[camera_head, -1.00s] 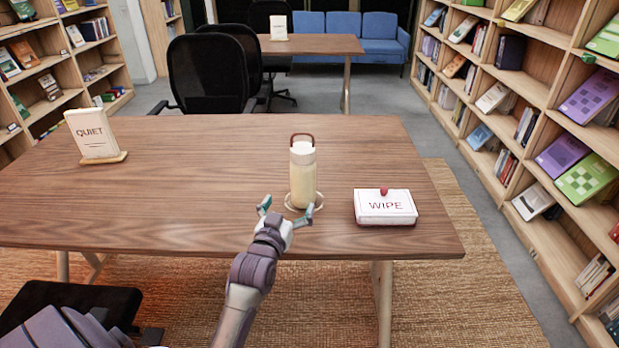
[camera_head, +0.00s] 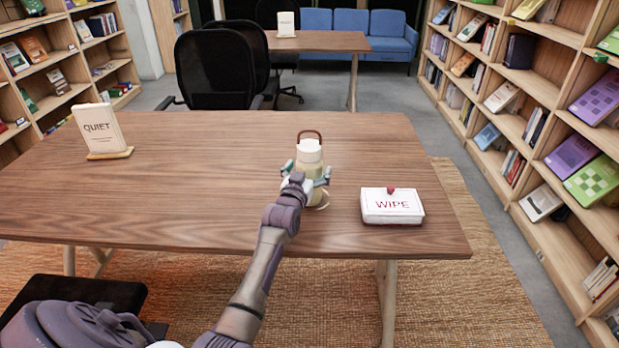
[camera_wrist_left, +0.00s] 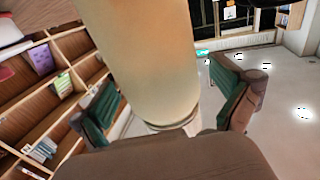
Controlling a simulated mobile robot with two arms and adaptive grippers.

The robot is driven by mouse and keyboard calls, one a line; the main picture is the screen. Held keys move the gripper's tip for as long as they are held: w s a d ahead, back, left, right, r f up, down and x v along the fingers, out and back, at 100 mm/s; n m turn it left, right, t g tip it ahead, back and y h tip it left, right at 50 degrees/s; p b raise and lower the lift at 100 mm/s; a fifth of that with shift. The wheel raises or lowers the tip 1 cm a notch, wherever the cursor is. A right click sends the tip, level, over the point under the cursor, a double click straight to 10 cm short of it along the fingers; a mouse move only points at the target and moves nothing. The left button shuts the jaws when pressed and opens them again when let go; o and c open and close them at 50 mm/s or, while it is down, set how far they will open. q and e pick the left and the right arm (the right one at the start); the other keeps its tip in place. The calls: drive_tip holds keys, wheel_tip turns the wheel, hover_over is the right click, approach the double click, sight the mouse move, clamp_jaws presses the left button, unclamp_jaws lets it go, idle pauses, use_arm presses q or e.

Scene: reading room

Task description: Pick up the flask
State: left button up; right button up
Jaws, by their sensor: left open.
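The flask (camera_head: 309,152) stands upright on the wooden table, cream coloured with a white top and a brown loop handle. A round coaster (camera_head: 323,204) shows at its base, partly hidden by my gripper. My left gripper (camera_head: 306,174) is open, with one finger on each side of the flask's body. In the left wrist view the flask (camera_wrist_left: 143,65) fills the upper middle, between the two green-padded fingers (camera_wrist_left: 165,110). A gap shows between the flask and the right finger; contact at the left finger is unclear. My right gripper is not in view.
A white WIPE box (camera_head: 391,206) with a red knob sits just right of the flask on the table (camera_head: 190,195). A QUIET sign (camera_head: 101,131) stands at the table's left. The tabletop between sign and flask is clear. Black chairs (camera_head: 213,72) stand behind.

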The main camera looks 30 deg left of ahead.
use_arm(q)
drive_tip(key=shift+w+a, duration=0.1)
drive_tip(key=shift+w, duration=0.2)
drive_tip(key=c, duration=1.4)
drive_tip(key=shift+r, duration=0.1)
drive_tip(key=shift+c, duration=0.2)
